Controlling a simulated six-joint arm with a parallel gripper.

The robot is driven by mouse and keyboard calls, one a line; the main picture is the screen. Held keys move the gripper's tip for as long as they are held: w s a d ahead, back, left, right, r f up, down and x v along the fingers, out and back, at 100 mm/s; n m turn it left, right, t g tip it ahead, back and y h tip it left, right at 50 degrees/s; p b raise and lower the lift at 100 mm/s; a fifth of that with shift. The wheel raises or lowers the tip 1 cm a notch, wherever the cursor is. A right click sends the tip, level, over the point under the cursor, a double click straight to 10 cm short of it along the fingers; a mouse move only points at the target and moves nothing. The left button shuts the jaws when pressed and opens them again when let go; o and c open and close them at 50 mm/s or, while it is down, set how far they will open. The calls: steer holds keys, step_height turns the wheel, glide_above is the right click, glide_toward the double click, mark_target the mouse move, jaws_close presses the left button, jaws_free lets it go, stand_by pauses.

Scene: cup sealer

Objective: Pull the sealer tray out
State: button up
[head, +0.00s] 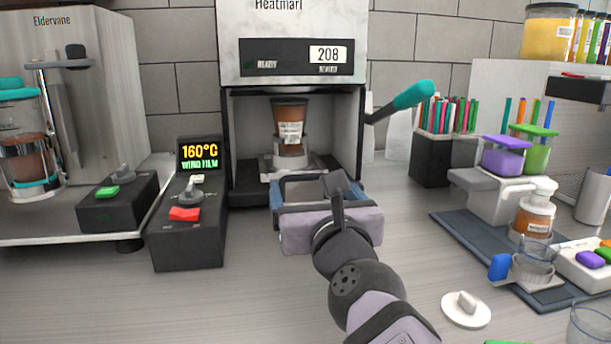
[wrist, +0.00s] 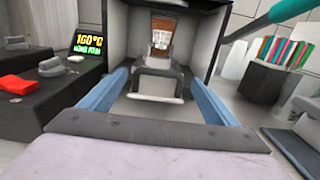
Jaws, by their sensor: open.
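The sealer (head: 291,50) is a tall light box with an open front bay, and its screen reads 208. Its tray (wrist: 157,86) sits inside the bay, with a pale, grey-edged handle facing me. In the head view the tray's white holder (head: 290,161) carries a brown-filled cup (head: 290,118), upright. The cup also shows in the wrist view (wrist: 161,38). My gripper (wrist: 160,76) is open at the bay's front, its blue fingers spread to the left and right of the handle. They appear apart from it. The gripper body partly hides the tray in the head view (head: 308,188).
A teal-handled lever (head: 412,95) juts out at the sealer's right. A black control box (head: 188,230) with a red switch and a 160°C display stands left. A black straw holder (head: 431,158) and a cup station (head: 505,195) stand right. The counter in front is mostly clear.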

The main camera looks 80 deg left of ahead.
mark_target(307, 180)
steer(key=a+p, duration=0.3)
steer(key=a, duration=0.1)
steer(key=shift+a+r, duration=0.15)
steer(key=shift+a, duration=0.15)
steer(key=shift+a+p, duration=0.4)
steer(key=shift+a, duration=0.25)
steer(key=c, duration=1.2)
steer(key=shift+d+f+b, duration=0.3)
steer(key=shift+d+b, duration=0.45)
steer(key=d+b, duration=0.6)
steer(key=d, duration=0.9)
steer(key=shift+r, duration=0.2)
steer(key=o, duration=1.2)
